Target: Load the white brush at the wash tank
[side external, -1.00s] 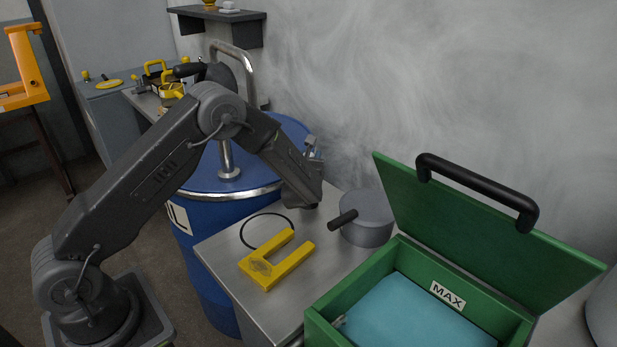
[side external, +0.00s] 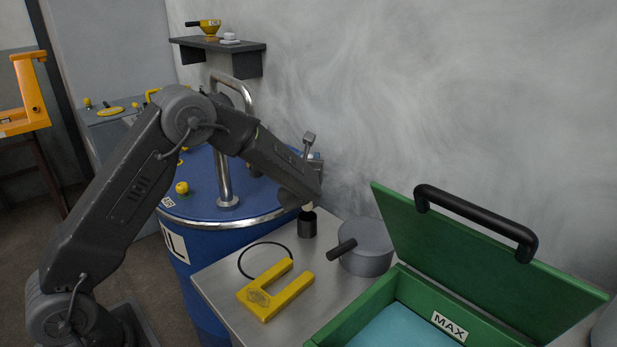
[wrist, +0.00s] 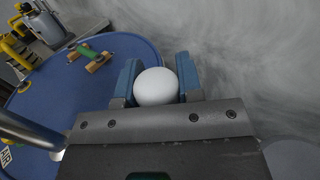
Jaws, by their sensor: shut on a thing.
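My gripper (side external: 308,196) is at the back of the metal table. In the wrist view its blue pads (wrist: 128,84) are shut on a round white thing (wrist: 156,86), likely the end of the white brush. In the side view a small white part (side external: 308,206) shows below my gripper, just above a black cylinder (side external: 307,226) on the table. I cannot tell whether the white part is still inside the cylinder. The wash tank appears to be the green box (side external: 345,320) at the right, lid (side external: 480,255) open, with blue liquid (side external: 395,331) and a MAX label.
A grey pot (side external: 367,250) with a black handle stands between my gripper and the green box. A yellow fork-shaped piece (side external: 265,302) and a black ring (side external: 243,258) lie on the table (side external: 220,290). A blue drum (side external: 195,260) with a metal pipe stands behind at left.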

